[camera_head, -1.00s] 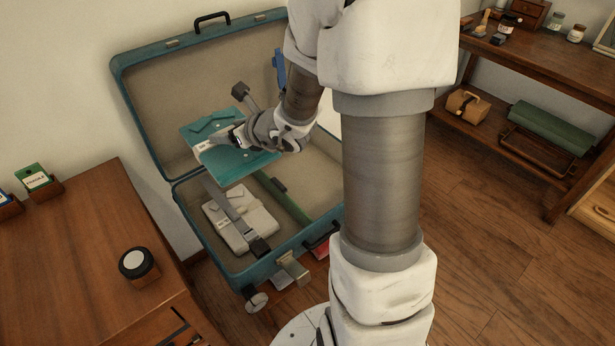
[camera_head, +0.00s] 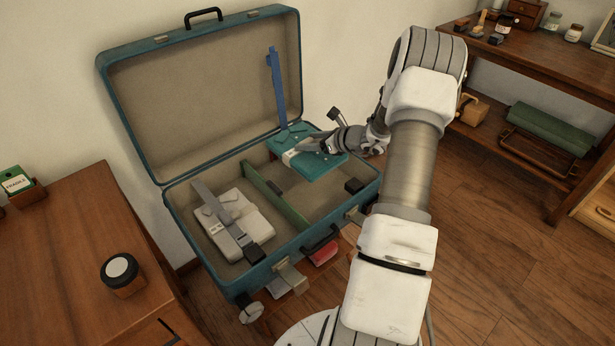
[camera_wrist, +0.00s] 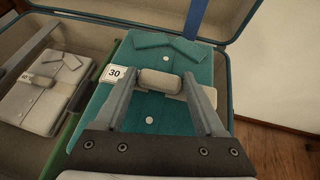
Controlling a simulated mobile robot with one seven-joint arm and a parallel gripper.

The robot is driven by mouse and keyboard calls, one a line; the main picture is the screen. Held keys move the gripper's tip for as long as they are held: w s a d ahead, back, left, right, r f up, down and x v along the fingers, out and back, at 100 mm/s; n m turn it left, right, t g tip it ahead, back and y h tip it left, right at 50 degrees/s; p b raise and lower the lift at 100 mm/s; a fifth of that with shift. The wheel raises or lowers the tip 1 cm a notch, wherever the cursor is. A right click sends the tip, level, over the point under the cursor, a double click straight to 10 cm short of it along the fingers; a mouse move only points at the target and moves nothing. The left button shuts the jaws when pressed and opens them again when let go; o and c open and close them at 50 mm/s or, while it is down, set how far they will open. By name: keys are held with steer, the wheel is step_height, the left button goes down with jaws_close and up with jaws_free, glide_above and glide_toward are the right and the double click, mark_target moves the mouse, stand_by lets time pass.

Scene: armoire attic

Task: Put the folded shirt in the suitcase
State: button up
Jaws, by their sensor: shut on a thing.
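The folded shirt (camera_head: 312,160) is teal with a collar, buttons and a pale band with a tag reading 30, clear in the wrist view (camera_wrist: 146,110). My gripper (camera_head: 308,148) is shut on the pale band's raised middle, between the fingertips in the wrist view (camera_wrist: 160,82). The shirt is over the right compartment of the open suitcase (camera_head: 232,275), near its back right. I cannot tell whether it touches the suitcase floor. A white folded shirt (camera_head: 245,215) lies in the left compartment under a grey strap.
A green divider (camera_head: 272,195) splits the suitcase. A blue strap (camera_head: 277,85) hangs down the lid on the right. A wooden cabinet (camera_head: 75,235) with a dark jar (camera_head: 122,274) stands at left. A workbench (camera_head: 540,60) stands at right.

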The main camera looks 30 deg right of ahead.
mark_target(336, 165)
step_height(336, 165, down, 9)
steer(key=b, duration=0.3)
steer(key=shift+f, duration=0.15)
steer(key=shift+f+b, duration=0.55)
steer(key=shift+b, duration=0.05)
steer(key=o, duration=1.6)
steer(key=shift+c, duration=0.2)
steer(key=shift+r, duration=0.15)
steer(key=shift+r+p, duration=0.3)
steer(key=shift+p, duration=0.1)
steer(key=p+v, duration=0.3)
steer(key=v, duration=0.8)
steer(key=shift+w+r, duration=0.15)
steer(key=shift+s+d+r+p, duration=0.15)
steer(key=shift+s+r+p, duration=0.15)
steer(key=shift+s, duration=0.3)
